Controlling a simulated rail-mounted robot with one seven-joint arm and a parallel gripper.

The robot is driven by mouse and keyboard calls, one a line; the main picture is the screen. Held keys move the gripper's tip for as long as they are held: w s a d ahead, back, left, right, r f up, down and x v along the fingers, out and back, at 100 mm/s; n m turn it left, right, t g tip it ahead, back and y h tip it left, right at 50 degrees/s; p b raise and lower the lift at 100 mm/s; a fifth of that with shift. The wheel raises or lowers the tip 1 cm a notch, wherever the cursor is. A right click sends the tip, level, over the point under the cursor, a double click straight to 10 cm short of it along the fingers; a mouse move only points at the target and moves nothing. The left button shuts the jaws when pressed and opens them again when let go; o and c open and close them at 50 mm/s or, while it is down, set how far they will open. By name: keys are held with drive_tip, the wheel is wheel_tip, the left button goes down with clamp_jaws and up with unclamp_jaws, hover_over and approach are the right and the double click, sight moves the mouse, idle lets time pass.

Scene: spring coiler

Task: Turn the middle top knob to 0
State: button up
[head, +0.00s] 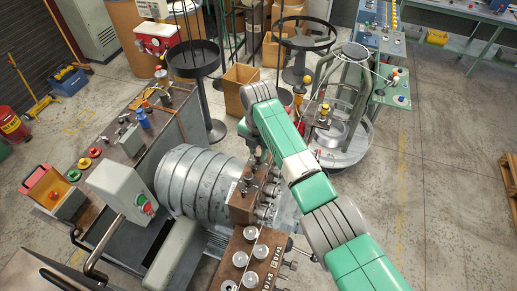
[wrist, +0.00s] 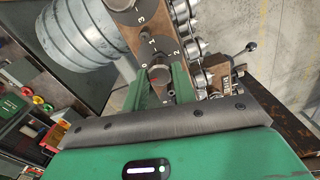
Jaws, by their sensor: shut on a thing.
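In the wrist view a round metal knob (wrist: 160,75) sits on a brown panel (wrist: 143,45), with the marks 0, 1 and 2 around it. My gripper (wrist: 163,82) is shut on this knob, with one green finger on each side. The fingers and my gripper's body hide part of the dial, so the knob's exact setting is unclear. Another knob (wrist: 122,4) with a 3 beside it shows at the top edge. In the head view my gripper (head: 257,160) reaches down to the brown panel (head: 241,212), and the held knob is hard to make out.
Several metal fittings (wrist: 192,45) stick out along the panel's right side, near a black-tipped lever (wrist: 251,46). A large grey ribbed cylinder (head: 195,180) lies left of the panel. A lower panel with several pale knobs (head: 250,233) stands nearer. Open floor (head: 440,190) lies to the right.

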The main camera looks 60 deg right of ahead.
sight(258, 152)
drive_tip(key=shift+r, duration=0.15)
drive_tip(key=o, duration=1)
wheel_tip(258, 152, up, 8)
drive_tip(key=shift+f+b, duration=0.15)
drive_tip(key=shift+b, duration=0.55)
